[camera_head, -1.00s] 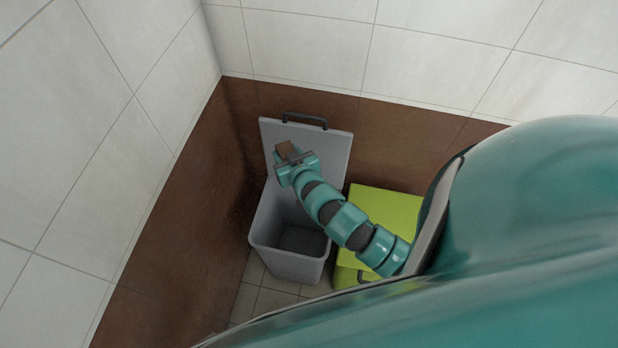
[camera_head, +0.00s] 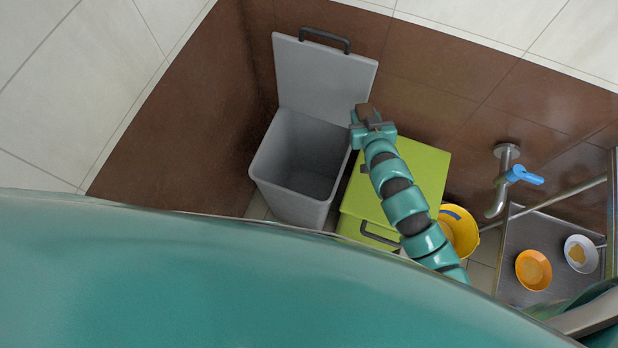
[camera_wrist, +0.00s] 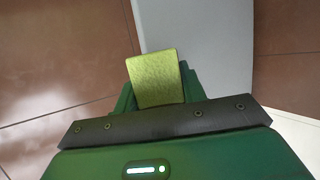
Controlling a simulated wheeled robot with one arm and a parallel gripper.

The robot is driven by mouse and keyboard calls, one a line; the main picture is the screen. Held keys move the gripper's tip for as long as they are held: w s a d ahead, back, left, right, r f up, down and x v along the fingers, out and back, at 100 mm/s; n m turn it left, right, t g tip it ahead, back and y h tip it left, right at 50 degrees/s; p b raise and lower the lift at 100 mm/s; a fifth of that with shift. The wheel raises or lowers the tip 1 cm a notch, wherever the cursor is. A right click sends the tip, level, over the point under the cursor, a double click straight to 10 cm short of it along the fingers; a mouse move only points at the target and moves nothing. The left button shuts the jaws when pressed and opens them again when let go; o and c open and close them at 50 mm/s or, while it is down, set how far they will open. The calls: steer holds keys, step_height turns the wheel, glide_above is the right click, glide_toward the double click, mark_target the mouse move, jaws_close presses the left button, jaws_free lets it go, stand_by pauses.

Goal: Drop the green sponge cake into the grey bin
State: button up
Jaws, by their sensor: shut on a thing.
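The grey bin (camera_head: 284,198) stands in the corner at the left of the head view, its lid (camera_head: 322,78) raised and its mouth open. The inside that shows looks empty. My gripper (camera_head: 366,114) is to the right of the bin's mouth, by the lid's lower right edge in the picture. It is shut on the green sponge cake (camera_wrist: 155,79), a yellow-green block between the fingers in the wrist view. In the head view a small brownish block shows at the fingertips; its green face does not show there. A grey panel, apparently the lid, is behind the cake in the wrist view.
A lime-green bin (camera_head: 425,165) with a closed lid stands right of the grey bin, under my arm. A yellow bucket (camera_head: 462,232), a tap (camera_head: 505,172) and a metal sink or rack (camera_head: 520,232) with an orange bowl (camera_head: 533,270) and a white bowl (camera_head: 580,253) are farther right. Walls close the back and left.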

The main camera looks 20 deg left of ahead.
steer(key=s+a+f+n+g+y+b, duration=0.1)
steer(key=s+a+f+n+y+b, duration=0.2)
steer(key=a, duration=0.4)
steer(key=s+a+f+g+b, duration=0.1)
steer(key=a+f+b, duration=0.1)
steer(key=a+f, duration=0.35)
steer(key=f+b, duration=0.2)
steer(key=a+f+b, duration=0.1)
steer(key=f+b, duration=0.1)
steer(key=shift+s+a+f, duration=0.1)
steer(key=shift+s+f, duration=0.1)
steer(key=o, duration=1)
steer(key=shift+o, duration=0.2)
steer(key=p+v, duration=0.3)
steer(key=v, duration=1.4)
steer(key=shift+d+p, duration=0.35)
steer(key=shift+p, duration=0.05)
